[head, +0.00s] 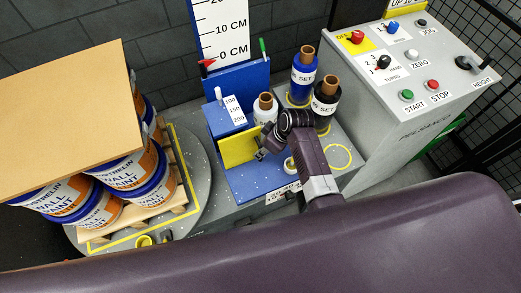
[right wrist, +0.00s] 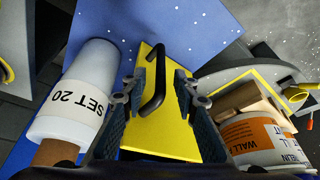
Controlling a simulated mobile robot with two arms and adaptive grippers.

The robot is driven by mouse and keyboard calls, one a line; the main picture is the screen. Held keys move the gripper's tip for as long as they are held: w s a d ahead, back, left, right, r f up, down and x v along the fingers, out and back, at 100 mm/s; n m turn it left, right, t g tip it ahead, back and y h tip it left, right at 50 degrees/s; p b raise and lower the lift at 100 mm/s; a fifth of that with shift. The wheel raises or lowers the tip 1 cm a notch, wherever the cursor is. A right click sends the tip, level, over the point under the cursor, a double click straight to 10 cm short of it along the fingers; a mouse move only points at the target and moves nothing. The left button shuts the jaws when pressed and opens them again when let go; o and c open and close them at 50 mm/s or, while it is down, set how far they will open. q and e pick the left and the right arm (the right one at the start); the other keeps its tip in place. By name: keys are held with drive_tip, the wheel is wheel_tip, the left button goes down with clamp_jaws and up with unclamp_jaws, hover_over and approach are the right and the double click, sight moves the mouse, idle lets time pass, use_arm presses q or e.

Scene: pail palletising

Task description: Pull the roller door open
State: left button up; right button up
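The roller door is a yellow panel (head: 238,149) on the front of the blue carriage (head: 233,118), beside the white film roll (head: 265,108). In the right wrist view the yellow door (right wrist: 178,135) carries a black bar handle (right wrist: 157,85). My right gripper (head: 263,150) is at the door's right edge in the head view. In the right wrist view the right gripper (right wrist: 157,90) is open, with one finger on each side of the handle and visible gaps to it. Whether the door is ajar is hard to tell. My left gripper is not in view.
Blue (head: 302,75) and black (head: 325,103) film rolls stand behind my right arm. A control panel (head: 425,75) is at the right. A pallet (head: 150,210) of paint pails (head: 150,180) under a tan sheet (head: 65,120) stands on the turntable (head: 200,190) at the left.

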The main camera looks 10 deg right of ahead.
drive_tip(key=shift+x, duration=1.05)
clamp_jaws()
